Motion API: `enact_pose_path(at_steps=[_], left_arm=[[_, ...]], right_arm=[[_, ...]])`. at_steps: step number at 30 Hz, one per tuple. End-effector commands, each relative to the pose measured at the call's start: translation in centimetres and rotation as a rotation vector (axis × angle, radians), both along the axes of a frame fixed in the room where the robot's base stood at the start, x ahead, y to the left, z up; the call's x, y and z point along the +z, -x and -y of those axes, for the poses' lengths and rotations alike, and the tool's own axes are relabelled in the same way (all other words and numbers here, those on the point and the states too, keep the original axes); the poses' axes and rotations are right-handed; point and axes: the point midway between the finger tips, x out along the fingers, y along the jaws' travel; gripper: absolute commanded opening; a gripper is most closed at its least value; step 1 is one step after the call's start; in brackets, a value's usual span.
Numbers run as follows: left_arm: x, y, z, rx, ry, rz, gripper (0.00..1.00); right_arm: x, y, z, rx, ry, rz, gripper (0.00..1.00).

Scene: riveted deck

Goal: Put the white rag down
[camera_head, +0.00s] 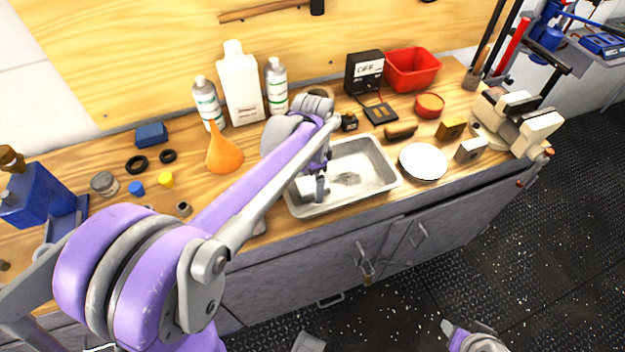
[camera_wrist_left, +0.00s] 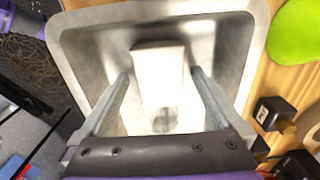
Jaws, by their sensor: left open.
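In the left wrist view my left gripper (camera_wrist_left: 160,92) is open. A white, block-like folded piece, seemingly the white rag (camera_wrist_left: 160,72), lies in the basin (camera_wrist_left: 85,40) between its two fingers. I see gaps on both sides of it, so the fingers look apart from it. In the head view the rag cannot be made out behind my arm and gripper.
A blue can (camera_head: 40,195) stands far left.

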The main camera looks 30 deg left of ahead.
Motion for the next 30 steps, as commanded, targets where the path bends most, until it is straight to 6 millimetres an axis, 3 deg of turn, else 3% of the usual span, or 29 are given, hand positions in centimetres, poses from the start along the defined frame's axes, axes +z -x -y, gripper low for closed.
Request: enact_pose_path(at_steps=[5, 12, 18, 30], left_arm=[[2.4, 0.0, 0.0, 0.000, 0.000, 0.000, 1.00], [7.7, 0.0, 0.0, 0.001, 0.000, 0.000, 1.00], [10.9, 0.0, 0.0, 0.000, 0.000, 0.000, 1.00], [12.2, 0.0, 0.0, 0.000, 0.000, 0.000, 1.00]], right_arm=[[0.4, -0.1, 0.0, 0.000, 0.000, 0.002, 0.50], [1.0, -0.2, 0.0, 0.000, 0.000, 0.004, 0.50], [1.3, -0.3, 0.0, 0.000, 0.000, 0.005, 0.50], [1.4, -0.3, 0.0, 0.000, 0.000, 0.006, 0.50]])
